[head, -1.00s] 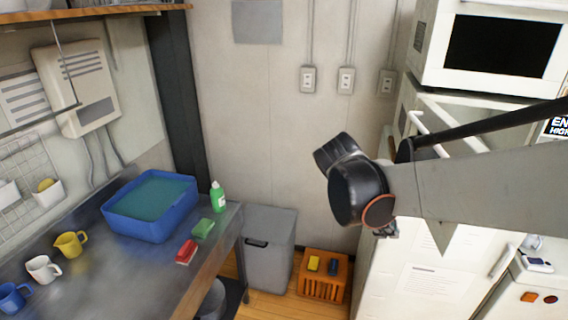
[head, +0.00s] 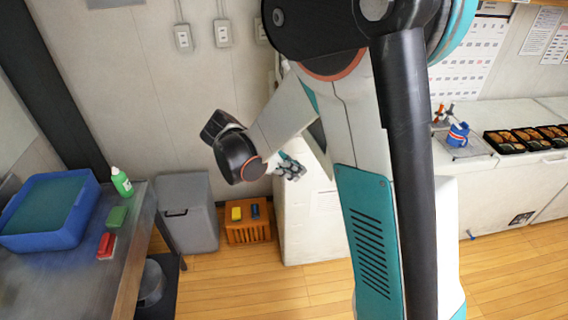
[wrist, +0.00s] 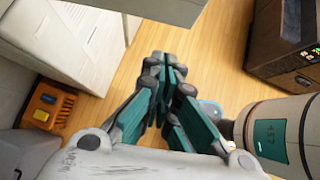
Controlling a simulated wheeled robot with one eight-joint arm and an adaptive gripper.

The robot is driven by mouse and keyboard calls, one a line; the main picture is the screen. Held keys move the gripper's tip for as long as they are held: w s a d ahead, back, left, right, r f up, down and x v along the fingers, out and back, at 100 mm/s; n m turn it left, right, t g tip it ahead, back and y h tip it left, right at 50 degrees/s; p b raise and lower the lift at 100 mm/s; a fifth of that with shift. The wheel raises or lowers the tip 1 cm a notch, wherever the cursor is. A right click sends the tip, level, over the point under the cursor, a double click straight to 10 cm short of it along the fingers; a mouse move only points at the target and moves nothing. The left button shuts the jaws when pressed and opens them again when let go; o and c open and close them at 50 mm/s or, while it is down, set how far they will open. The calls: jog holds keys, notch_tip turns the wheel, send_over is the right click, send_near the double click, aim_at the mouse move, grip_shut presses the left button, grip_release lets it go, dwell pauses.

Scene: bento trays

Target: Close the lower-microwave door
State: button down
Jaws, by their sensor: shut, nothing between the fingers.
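The lower microwave and its door cannot be made out in the head view now, because my raised arm covers the area above the white cabinet (head: 308,235). My gripper (head: 292,168) is in front of the upper part of that cabinet, left of my arm column. In the wrist view my gripper (wrist: 165,62) has its fingers together with nothing between them, above open wooden floor. A pale panel edge crosses the upper left of the wrist view; I cannot tell whether it is the door.
An orange crate (head: 247,232) and a grey bin (head: 190,208) stand by the wall. A metal counter (head: 85,265) with a blue tub (head: 48,238) is at left. White chest units with food trays (head: 525,138) are at right. The wooden floor in front is clear.

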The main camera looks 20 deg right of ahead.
jog(key=d+f, duration=0.2)
jog(key=d, duration=0.3)
jog(key=shift+s+d+p, duration=0.3)
jog(key=shift+d+p, duration=0.1)
